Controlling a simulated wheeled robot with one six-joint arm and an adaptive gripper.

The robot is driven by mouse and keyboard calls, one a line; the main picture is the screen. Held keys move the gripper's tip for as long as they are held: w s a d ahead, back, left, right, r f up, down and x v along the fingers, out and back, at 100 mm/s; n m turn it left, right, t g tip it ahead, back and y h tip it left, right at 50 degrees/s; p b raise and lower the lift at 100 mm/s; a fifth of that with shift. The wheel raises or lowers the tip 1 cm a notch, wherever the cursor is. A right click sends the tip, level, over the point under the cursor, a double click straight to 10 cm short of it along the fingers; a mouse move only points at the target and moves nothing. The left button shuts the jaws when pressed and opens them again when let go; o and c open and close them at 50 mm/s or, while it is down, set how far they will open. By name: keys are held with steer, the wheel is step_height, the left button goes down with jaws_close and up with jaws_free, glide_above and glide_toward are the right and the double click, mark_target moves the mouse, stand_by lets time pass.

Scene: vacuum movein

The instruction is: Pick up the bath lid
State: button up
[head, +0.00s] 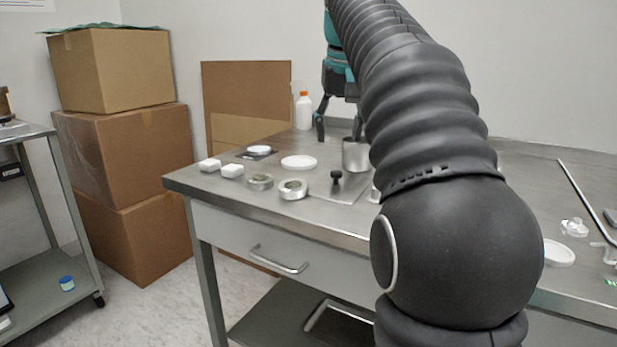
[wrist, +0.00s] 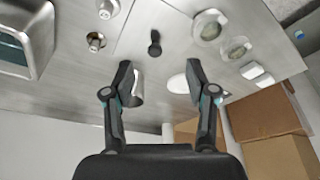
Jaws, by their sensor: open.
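The bath lid is a flat square steel plate (head: 343,190) with a black knob (head: 336,178). It lies on the steel bench near the front edge, partly hidden by my arm in the head view. In the wrist view the knob (wrist: 155,42) stands upright on the plate (wrist: 168,22), beyond my fingertips. My gripper (head: 338,128) is open, above the back of the bench. In the wrist view my gripper (wrist: 160,75) has its fingers spread wide, with nothing held and the knob roughly in line with the gap.
A metal cup (head: 355,155) stands beneath my fingers, behind the lid. A white disc (head: 298,162), round tins (head: 292,189) and white blocks (head: 232,170) lie left of the lid. A steel basin (wrist: 40,40) shows in the wrist view. An orange-capped bottle (head: 304,112) stands at the back.

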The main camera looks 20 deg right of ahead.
mark_target(336, 172)
steer(key=w+f, duration=0.1)
steer(key=f, duration=0.1)
steer(key=w+d+f, duration=0.1)
steer(key=w+f, duration=0.1)
steer(key=w+d+f, duration=0.1)
steer(key=f, duration=0.2)
steer(key=shift+w+d, duration=0.25)
steer(key=shift+w, duration=0.05)
steer(key=shift+w+x, duration=0.25)
steer(key=shift+x, duration=1.05)
steer(key=shift+w+x, duration=0.2)
steer(key=shift+x, duration=1.15)
steer(key=shift+d+r, duration=0.1)
steer(key=shift+r, duration=0.05)
jaws_close()
